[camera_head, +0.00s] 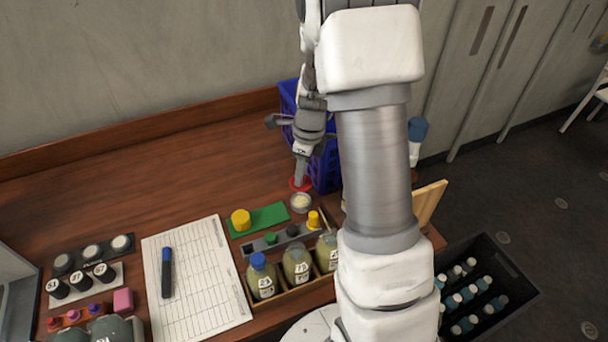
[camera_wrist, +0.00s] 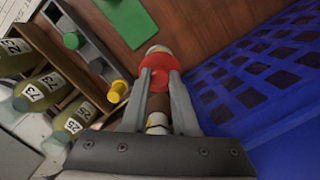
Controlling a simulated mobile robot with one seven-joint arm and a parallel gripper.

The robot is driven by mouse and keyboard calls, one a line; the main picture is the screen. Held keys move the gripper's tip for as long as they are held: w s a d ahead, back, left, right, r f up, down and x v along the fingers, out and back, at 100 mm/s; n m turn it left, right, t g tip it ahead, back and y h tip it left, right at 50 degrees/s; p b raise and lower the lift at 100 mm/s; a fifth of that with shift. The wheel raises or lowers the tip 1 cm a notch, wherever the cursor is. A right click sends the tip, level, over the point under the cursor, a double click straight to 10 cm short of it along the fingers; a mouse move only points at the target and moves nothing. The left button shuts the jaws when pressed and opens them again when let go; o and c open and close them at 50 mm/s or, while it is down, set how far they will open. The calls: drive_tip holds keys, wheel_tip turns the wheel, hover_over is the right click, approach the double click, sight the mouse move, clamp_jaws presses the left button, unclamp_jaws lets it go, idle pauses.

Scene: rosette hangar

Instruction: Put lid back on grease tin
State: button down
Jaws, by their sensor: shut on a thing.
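The red lid (camera_head: 297,186) is held at the tips of my gripper (camera_head: 302,174), just behind the grease tin in the head view. The tin (camera_head: 300,203) is small, round and open, with pale content, and stands upright on the wooden bench. In the wrist view, my gripper (camera_wrist: 158,85) is shut on the red lid (camera_wrist: 160,66). A pale rim that seems to be the tin (camera_wrist: 158,48) shows just past the lid, mostly hidden by it. I cannot tell whether lid and tin touch.
A blue crate (camera_wrist: 262,80) stands close beside my gripper. A rack (camera_head: 290,295) of bottles with several caps is in front of the tin. A green mat (camera_head: 268,217) with a yellow cap (camera_head: 241,220) lies to the left. The bench (camera_head: 170,165) behind is clear.

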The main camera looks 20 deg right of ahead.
drive_tip(key=shift+f+b, duration=2)
drive_tip(key=shift+f, duration=0.25)
drive_tip(key=shift+f+b, duration=0.45)
drive_tip(key=shift+f, duration=0.45)
drive_tip(key=shift+p, duration=0.35)
drive_tip(key=shift+f, duration=0.15)
idle(0.3)
drive_tip(key=shift+c, duration=0.6)
unclamp_jaws()
